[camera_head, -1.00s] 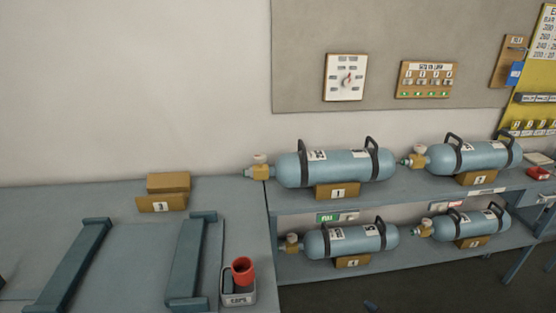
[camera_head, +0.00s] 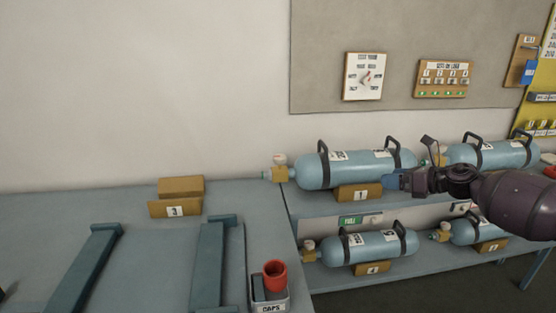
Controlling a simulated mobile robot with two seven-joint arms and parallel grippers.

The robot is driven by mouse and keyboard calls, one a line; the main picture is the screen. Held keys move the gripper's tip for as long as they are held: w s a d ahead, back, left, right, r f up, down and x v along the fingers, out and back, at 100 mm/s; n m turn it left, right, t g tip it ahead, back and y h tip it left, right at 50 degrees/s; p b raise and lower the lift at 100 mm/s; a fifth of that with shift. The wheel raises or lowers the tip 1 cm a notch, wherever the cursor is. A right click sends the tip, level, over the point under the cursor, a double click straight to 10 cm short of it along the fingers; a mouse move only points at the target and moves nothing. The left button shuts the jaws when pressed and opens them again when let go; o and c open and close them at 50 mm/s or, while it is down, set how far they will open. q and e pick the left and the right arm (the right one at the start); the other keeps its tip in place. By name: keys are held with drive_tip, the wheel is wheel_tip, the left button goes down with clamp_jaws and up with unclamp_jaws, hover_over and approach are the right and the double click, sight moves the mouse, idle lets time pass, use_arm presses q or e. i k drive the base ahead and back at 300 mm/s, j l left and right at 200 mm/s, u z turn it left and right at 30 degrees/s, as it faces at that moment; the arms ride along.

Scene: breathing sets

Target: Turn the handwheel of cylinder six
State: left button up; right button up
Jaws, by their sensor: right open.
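Two blue cylinders lie on the upper shelf, cylinder one (camera_head: 345,172) and another (camera_head: 510,154) to its right. Two more lie on the lower shelf, one at left (camera_head: 355,248) and one at right (camera_head: 478,232). The lower number plates are too small to read surely, so I cannot tell which is cylinder six. Each left end carries a brass valve, such as the lower-left valve (camera_head: 309,253). My right gripper (camera_head: 391,182) is open, pointing left in front of cylinder one's right end. Its arm partly hides the right-hand cylinders.
An empty wooden stand marked 3 (camera_head: 175,208) sits on the left bench (camera_head: 140,240), beside two blue-grey rails (camera_head: 208,265). A caps box (camera_head: 270,303) with a red cup (camera_head: 275,275) stands at the bench's right edge. A dial board (camera_head: 364,76) hangs above.

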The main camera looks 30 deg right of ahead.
sight(280, 159)
drive_tip(key=i+j, duration=0.65)
drive_tip(key=i, duration=0.2)
